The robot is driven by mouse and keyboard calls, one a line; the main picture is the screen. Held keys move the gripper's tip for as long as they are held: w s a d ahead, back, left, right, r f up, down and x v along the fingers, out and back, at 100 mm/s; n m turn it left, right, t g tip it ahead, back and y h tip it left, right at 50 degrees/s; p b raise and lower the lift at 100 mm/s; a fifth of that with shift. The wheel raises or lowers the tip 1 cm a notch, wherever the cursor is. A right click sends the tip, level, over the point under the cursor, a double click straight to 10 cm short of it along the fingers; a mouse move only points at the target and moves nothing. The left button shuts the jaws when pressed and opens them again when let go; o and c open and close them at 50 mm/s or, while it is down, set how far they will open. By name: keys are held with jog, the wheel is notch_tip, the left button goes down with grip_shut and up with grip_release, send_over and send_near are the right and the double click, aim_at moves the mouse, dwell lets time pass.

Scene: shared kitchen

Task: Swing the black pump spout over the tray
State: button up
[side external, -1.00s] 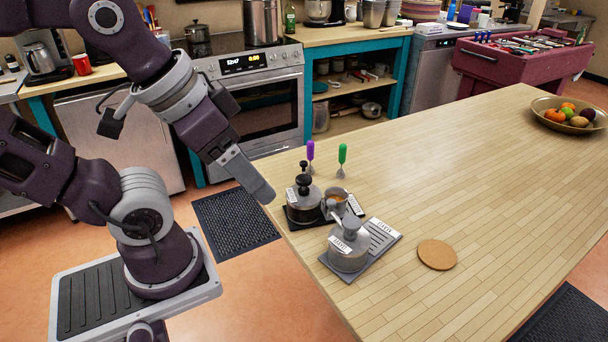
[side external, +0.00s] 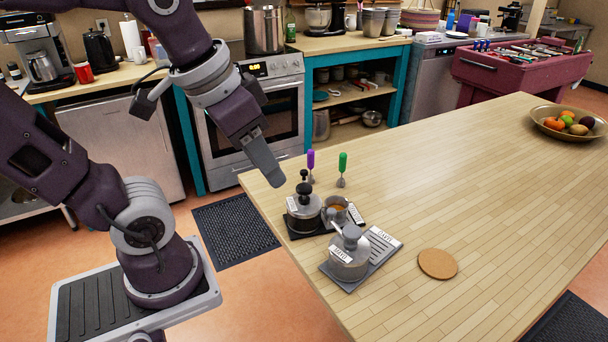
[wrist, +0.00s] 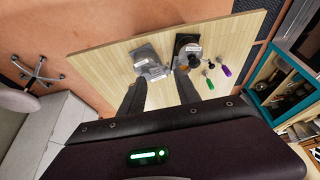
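The black pump (side external: 307,208) is a round metal pot with a black top and knob, on a black tray (side external: 291,229) at the table's near left corner. Its spout is too small to make out clearly. A small cup with brown contents (side external: 335,210) is beside it on the right, partly hiding the tray. A grey pump (side external: 348,262) on a grey ribbed tray (side external: 385,243) stands in front. My gripper (side external: 273,178) is above and left of the black pump, apart from it. In the wrist view its fingers (wrist: 159,77) are spread and empty, with the black pump (wrist: 188,50) beyond the right finger.
A round cork mat (side external: 437,264) lies to the right. A fruit bowl (side external: 545,130) is at the far right. The middle of the table (side external: 450,180) is clear.

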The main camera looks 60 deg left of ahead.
jog(key=w+a+f+g, duration=0.1)
jog(key=w+a+g, duration=0.1)
jog(key=w+a, duration=0.6)
jog(key=n+g, duration=0.1)
jog(key=g, duration=0.2)
send_over(304, 171)
notch_tip(304, 171, down, 7)
jog(key=shift+a+r, duration=0.1)
notch_tip(304, 171, down, 6)
jog(key=shift+r, duration=0.1)
jog(key=shift+f, duration=0.55)
grip_shut()
